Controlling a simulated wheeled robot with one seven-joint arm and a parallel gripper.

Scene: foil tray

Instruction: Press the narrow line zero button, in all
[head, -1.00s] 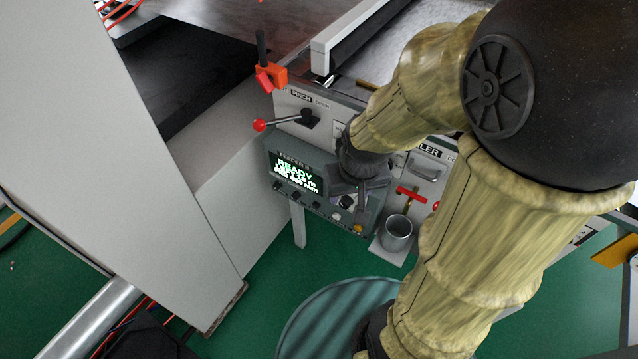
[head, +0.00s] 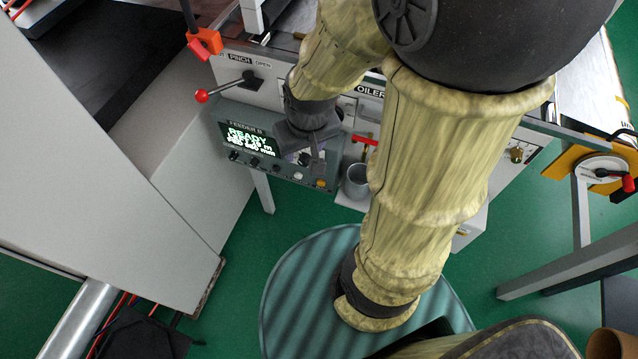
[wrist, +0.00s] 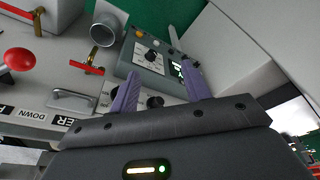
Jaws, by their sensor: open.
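The grey feeder control panel (head: 227,112) stands left of centre in the head view, with a lit display (head: 250,138) reading READY. Small knobs and buttons line its lower edge, including a yellow one (head: 320,183). Their labels are too small to read, so I cannot tell which is the zero button. In the wrist view the panel (wrist: 128,62) lies beyond my gripper (wrist: 160,70), whose two purple fingers are apart with nothing between them. In the head view my gripper (head: 312,155) is in front of the panel's right part and hides some of it.
A metal cup (head: 355,182) hangs right of the panel, near a red-handled valve (head: 366,140). A red-knobbed lever (head: 202,96) sits above the panel. A large pale cabinet (head: 90,150) fills the left. Green floor (head: 235,235) is open below.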

